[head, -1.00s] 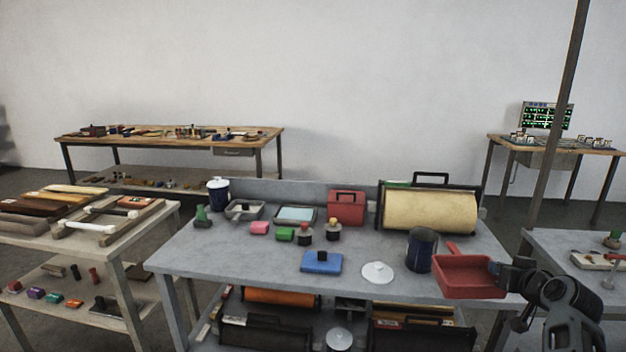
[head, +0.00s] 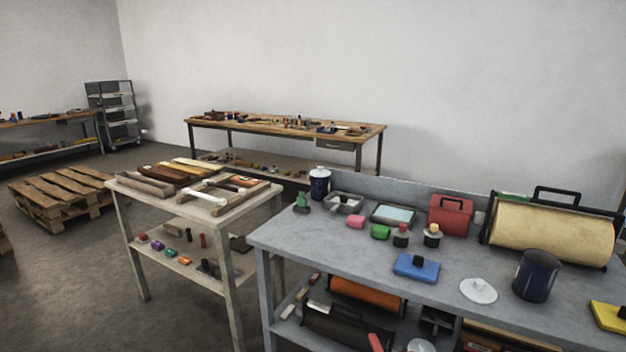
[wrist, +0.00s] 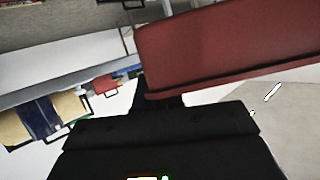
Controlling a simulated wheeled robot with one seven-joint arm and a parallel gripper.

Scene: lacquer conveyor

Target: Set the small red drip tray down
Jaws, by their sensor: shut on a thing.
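The small red drip tray (wrist: 230,45) fills the upper right of the wrist view, seen close up and tilted. My gripper (wrist: 165,102) is shut on its near edge; the fingers are mostly hidden behind the black gripper body. The tray is held up in the air, with floor and furniture showing beyond it. In the head view my gripper is out of sight. A narrow red piece (head: 375,342) shows at the bottom edge there; I cannot tell whether it is part of the tray.
The grey table (head: 340,250) holds a blue can (head: 536,276), a white lid (head: 478,291), a blue block (head: 416,267), a yellow roller (head: 550,232) and a yellow item (head: 608,316). A pale cart (head: 130,183) with wooden pieces stands left. Open floor (head: 70,285) lies further left.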

